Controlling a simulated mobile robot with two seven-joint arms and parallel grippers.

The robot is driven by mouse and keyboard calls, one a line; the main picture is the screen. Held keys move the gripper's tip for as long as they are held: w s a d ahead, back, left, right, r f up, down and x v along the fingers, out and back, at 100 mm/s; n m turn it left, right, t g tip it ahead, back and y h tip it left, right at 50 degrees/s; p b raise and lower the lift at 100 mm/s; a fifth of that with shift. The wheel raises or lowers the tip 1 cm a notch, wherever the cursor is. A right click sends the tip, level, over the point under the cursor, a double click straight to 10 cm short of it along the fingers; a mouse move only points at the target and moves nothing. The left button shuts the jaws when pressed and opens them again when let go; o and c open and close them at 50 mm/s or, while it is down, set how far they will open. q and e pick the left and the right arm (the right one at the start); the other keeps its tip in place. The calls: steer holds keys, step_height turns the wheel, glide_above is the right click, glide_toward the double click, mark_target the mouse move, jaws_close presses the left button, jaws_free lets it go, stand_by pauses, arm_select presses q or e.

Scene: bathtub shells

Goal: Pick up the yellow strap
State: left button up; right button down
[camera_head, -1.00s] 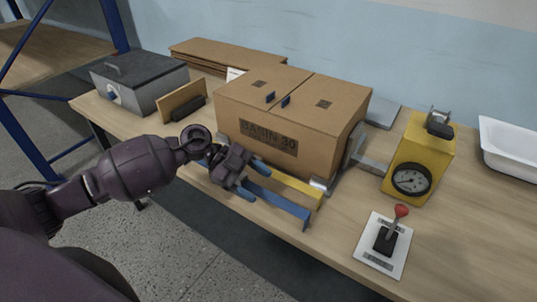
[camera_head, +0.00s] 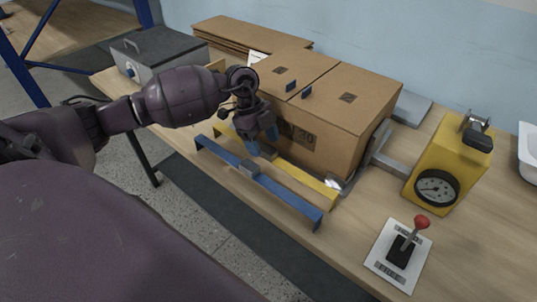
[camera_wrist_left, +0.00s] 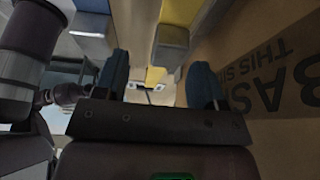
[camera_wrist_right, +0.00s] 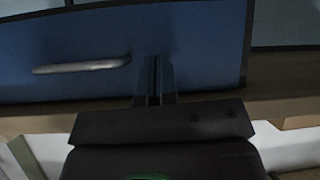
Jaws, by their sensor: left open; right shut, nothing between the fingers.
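The yellow strap (camera_head: 305,182) is a long, narrow bar lying along the front of the cardboard box (camera_head: 350,95). A similar blue strap (camera_head: 290,198) lies in front of it, nearer the table edge. My left gripper (camera_head: 262,147) is open, over the yellow strap close to the box front, and hides part of it. In the left wrist view yellow (camera_wrist_left: 155,76) shows between the two blue fingers, with grey blocks (camera_wrist_left: 172,36) beyond; contact cannot be told. My right gripper (camera_wrist_right: 154,82) is shut and empty before a blue panel (camera_wrist_right: 200,40), outside the head view.
The box stands right behind the straps. A yellow gauge unit (camera_head: 452,165) and a red-knobbed lever on a white plate (camera_head: 400,256) stand to the right. A grey toolbox (camera_head: 160,55) and flat cardboard (camera_head: 250,38) are at the back left.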

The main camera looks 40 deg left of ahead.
mark_target(267, 149)
arm_select(q)
steer(key=shift+w+d+f, duration=0.1)
steer(key=shift+d+f, duration=0.1)
steer(key=shift+f, duration=0.3)
steer(key=x, duration=0.3)
steer(key=shift+w+f, duration=0.2)
steer(key=shift+w, duration=0.05)
steer(key=shift+d+f, duration=0.15)
steer(key=shift+f, duration=0.15)
steer(key=shift+c, duration=0.3)
